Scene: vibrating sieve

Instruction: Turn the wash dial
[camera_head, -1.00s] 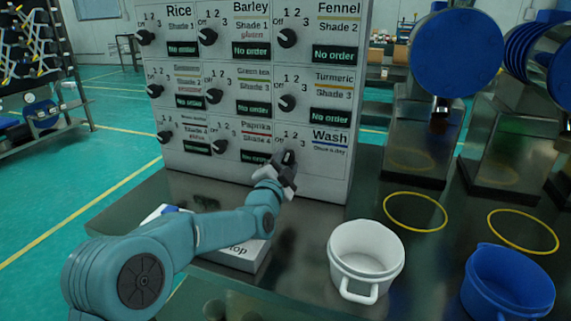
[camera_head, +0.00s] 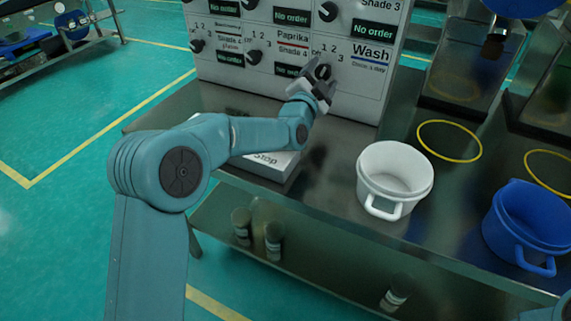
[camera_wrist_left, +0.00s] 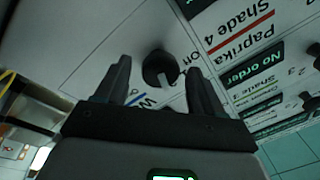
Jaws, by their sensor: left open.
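The wash dial is a round black knob (camera_wrist_left: 160,69) with a pale pointer mark. It is on the white panel beside the Wash label (camera_head: 371,54). In the head view the dial (camera_head: 323,71) shows just behind the fingertips of my left gripper (camera_head: 318,82). In the left wrist view my left gripper (camera_wrist_left: 160,85) is open, with one dark finger on each side of the dial. I cannot tell whether either finger touches it. My right gripper is not in view.
Other black dials, such as the Paprika dial (camera_head: 254,57), sit close by on the panel. A white pot (camera_head: 394,180) and a blue pot (camera_head: 527,228) stand on the dark table. A white box marked Stop (camera_head: 266,162) lies under my left arm.

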